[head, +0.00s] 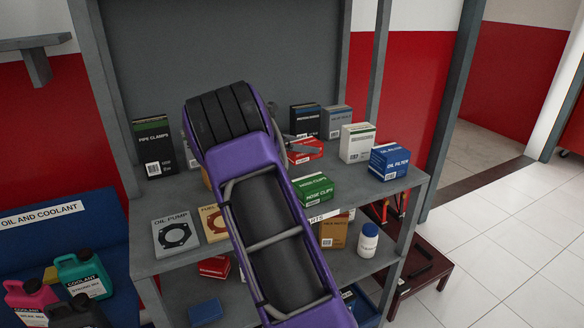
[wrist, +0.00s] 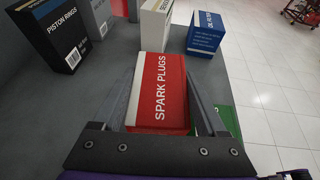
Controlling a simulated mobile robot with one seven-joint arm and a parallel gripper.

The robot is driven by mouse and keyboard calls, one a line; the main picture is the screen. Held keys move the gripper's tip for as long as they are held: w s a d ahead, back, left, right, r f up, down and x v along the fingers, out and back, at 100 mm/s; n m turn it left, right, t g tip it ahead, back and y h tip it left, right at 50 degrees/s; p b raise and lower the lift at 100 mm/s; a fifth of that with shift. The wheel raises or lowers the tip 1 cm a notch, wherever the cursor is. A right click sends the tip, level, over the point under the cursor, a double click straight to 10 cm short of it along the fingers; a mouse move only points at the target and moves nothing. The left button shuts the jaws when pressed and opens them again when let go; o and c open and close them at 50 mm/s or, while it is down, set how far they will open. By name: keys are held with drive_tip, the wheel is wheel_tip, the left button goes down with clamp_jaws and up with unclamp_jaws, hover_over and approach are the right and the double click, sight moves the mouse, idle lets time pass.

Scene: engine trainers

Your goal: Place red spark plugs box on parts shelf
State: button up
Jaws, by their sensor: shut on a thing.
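The red spark plugs box (wrist: 158,92) lies flat between the two fingers of my gripper (wrist: 164,68) in the wrist view, its white end facing left. In the head view the box (head: 308,152) shows partly behind my gripper (head: 303,143), over the upper board of the grey parts shelf (head: 352,188). My gripper is shut on the box. I cannot tell whether the box touches the board. My purple and black arm hides part of the shelf.
Behind stand the piston rings box (wrist: 48,32), a grey box (wrist: 100,18), a white box (wrist: 153,22) and the blue oil filter box (wrist: 205,34). The green hose clips box (head: 314,188) is in front. A black and green pipe clamps box (head: 153,147) stands at left.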

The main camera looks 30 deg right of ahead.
wheel_tip(320, 180, down, 7)
drive_tip(key=shift+b, duration=0.5)
drive_tip(key=shift+f, duration=0.15)
drive_tip(key=o, duration=1.5)
drive_tip(key=shift+a+r, duration=0.15)
drive_tip(key=shift+r, duration=0.05)
drive_tip(key=p+v, duration=0.1)
drive_tip(key=v, duration=1)
drive_tip(key=shift+a+r, duration=0.15)
drive_tip(key=shift+a, duration=0.2)
